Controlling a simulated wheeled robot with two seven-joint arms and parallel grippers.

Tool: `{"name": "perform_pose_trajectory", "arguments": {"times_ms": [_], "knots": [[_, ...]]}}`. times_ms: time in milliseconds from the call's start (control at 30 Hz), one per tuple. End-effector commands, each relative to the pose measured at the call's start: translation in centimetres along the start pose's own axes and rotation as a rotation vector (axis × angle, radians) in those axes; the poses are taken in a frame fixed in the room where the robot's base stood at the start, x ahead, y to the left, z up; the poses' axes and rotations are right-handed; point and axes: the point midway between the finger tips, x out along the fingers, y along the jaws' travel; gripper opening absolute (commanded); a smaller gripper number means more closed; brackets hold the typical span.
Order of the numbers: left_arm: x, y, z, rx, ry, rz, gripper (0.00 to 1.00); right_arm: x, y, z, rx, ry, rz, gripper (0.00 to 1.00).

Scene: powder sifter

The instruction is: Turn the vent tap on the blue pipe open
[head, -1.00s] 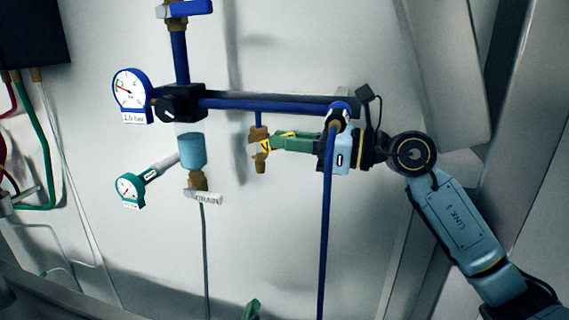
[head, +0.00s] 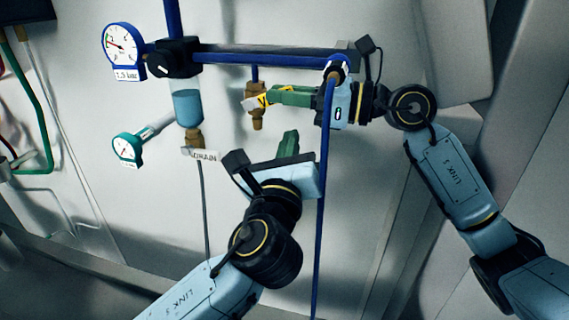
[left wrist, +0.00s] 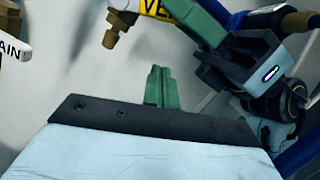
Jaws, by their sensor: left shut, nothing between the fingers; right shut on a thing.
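The vent tap (head: 257,117) is a brass valve hanging below the horizontal blue pipe (head: 285,56). Its yellow-labelled handle (head: 262,99) lies across the upright valve body. My right gripper (head: 270,97) comes from the right, its green fingers shut on this handle and hiding part of it. In the left wrist view, the handle (left wrist: 160,8) and the right gripper's green fingers (left wrist: 204,22) show at the top. My left gripper (head: 290,142) is shut and empty, below the tap and apart from it; its fingers stand together in the left wrist view (left wrist: 160,85).
A drain tap (head: 200,154) sits under the blue-filled bowl (head: 187,108), left of the left gripper. Two gauges, blue (head: 122,46) and teal (head: 127,149), are further left. A vertical blue pipe (head: 325,190) runs close beside my left gripper.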

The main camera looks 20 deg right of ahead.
Motion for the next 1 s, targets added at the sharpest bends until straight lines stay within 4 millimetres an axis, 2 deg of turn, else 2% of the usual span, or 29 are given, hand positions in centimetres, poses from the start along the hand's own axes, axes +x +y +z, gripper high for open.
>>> {"name": "perform_pose_trajectory", "arguments": {"times_ms": [67,100,200,333,767,1000], "knots": [[1.4,0.0,0.1,0.000,-0.001,0.001,0.00,0.0,0.0,0.1,-0.001,-0.003,-0.001,0.00],[1.4,0.0,1.1,-0.001,-0.005,-0.001,0.00,0.0,0.0,0.1,-0.001,-0.003,-0.001,0.00],[1.6,0.0,2.5,-0.001,-0.003,-0.001,0.00,0.0,-0.1,0.1,-0.001,-0.003,-0.002,0.00],[1.9,0.1,3.5,-0.002,-0.001,0.000,0.00,0.0,0.0,0.1,-0.001,-0.003,-0.002,0.00],[2.0,0.1,4.0,-0.004,0.000,0.001,0.00,0.0,0.0,0.1,-0.001,-0.003,-0.001,0.00],[2.3,-0.1,5.2,-0.060,-0.004,0.015,0.00,0.0,0.0,0.1,-0.001,-0.003,-0.001,0.00]]}}
